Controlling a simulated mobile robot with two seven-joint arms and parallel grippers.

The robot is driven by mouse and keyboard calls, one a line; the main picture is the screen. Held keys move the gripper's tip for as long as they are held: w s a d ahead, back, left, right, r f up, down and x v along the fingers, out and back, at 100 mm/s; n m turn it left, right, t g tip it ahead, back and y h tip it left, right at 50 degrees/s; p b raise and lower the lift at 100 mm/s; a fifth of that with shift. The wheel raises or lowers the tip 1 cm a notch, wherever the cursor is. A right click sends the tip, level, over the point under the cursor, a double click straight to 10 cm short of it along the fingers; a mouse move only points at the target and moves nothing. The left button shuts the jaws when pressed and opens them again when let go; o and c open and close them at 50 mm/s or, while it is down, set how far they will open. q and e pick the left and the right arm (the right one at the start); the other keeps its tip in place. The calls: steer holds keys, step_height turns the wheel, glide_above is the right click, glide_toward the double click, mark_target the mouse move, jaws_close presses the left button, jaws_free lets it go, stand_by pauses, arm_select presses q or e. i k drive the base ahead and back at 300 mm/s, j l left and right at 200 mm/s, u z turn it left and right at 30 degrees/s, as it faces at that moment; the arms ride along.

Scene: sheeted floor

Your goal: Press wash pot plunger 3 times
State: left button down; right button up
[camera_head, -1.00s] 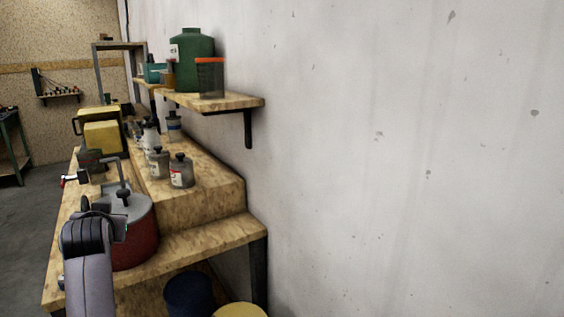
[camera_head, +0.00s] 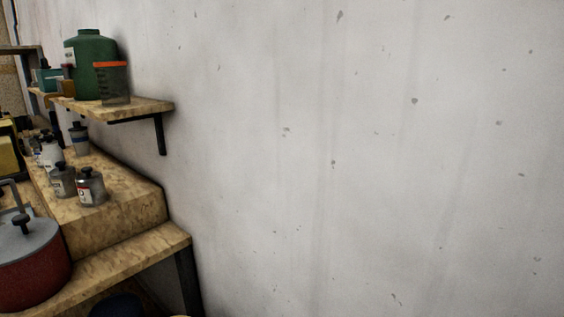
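The wash pot (camera_head: 32,268) is a red pot with a grey lid, at the lower left edge of the head view on the wooden bench, partly cut off by the frame. A dark knob (camera_head: 21,221) stands upright on its lid, with a bent grey handle (camera_head: 12,192) beside it; I take the knob to be the plunger, but cannot be sure. Neither of my grippers shows in this view.
Several small bottles (camera_head: 90,187) stand on the raised wooden step (camera_head: 128,207) behind the pot. A wall shelf (camera_head: 143,108) above holds a green jug (camera_head: 91,66) and an orange-lidded container (camera_head: 112,85). The bare wall (camera_head: 380,160) fills the right side.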

mark_target(20, 220)
steer(key=u, duration=1.55)
